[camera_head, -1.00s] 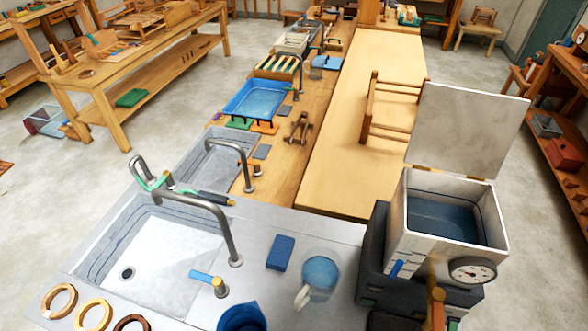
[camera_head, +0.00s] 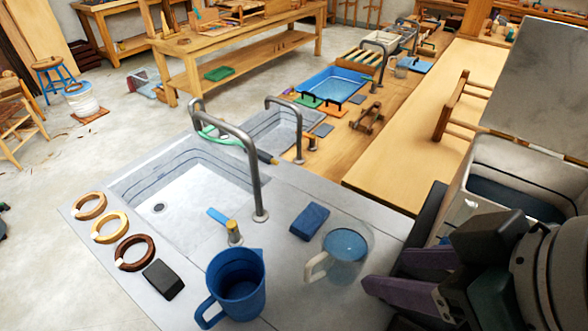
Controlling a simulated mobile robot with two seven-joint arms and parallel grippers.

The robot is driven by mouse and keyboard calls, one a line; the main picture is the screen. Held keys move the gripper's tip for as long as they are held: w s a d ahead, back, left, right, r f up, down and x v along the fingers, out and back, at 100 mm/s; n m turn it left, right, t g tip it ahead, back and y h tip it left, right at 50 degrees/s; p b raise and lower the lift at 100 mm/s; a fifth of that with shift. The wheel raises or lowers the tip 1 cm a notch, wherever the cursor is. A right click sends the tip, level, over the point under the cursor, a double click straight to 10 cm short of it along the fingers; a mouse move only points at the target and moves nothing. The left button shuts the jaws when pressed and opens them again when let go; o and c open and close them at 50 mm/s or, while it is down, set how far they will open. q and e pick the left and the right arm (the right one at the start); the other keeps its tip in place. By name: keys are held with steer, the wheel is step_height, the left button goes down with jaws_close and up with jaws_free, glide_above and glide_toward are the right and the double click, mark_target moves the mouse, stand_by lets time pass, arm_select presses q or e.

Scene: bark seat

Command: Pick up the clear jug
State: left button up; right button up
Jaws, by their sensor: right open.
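The clear jug (camera_head: 346,246) stands upright on the grey counter (camera_head: 300,290), right of the faucet. It is see-through with a bluish inside, and its pale handle (camera_head: 317,266) points to the lower left. My right gripper (camera_head: 402,272) is at the lower right, to the right of the jug and apart from it. Its dark purple fingers are spread open with nothing between them. My left gripper is not in view.
A blue pitcher (camera_head: 236,286) stands in front and left of the jug. A blue sponge (camera_head: 309,221) lies behind it. A curved faucet (camera_head: 254,165) rises by the sink (camera_head: 180,195). An open-lidded white box (camera_head: 478,160) stands to the right. Several rings (camera_head: 109,228) lie at left.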

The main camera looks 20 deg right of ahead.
steer(key=w+a+f+t+y+b, duration=0.1)
steer(key=w+f+t+b, duration=0.15)
steer(key=f+b, duration=0.7)
steer(key=w+a+f+t+y+b, duration=0.1)
steer(key=w+f+b, duration=0.3)
steer(key=f+b, duration=0.55)
steer(key=t+b, duration=0.3)
steer(key=b, duration=0.9)
glide_toward(310, 275)
steer(key=x, duration=0.4)
steer(key=shift+t, duration=0.25)
steer(key=b+x, duration=0.1)
steer(key=x, duration=0.3)
steer(key=shift+w+a, duration=0.2)
steer(key=b+x, duration=0.1)
steer(key=x, duration=0.3)
steer(key=shift+w+d+f, duration=0.1)
steer(key=shift+w+f, duration=0.1)
steer(key=shift+w+f+b, duration=0.1)
steer(key=shift+w+b, duration=0.25)
steer(key=shift+w, duration=0.1)
jaws_close()
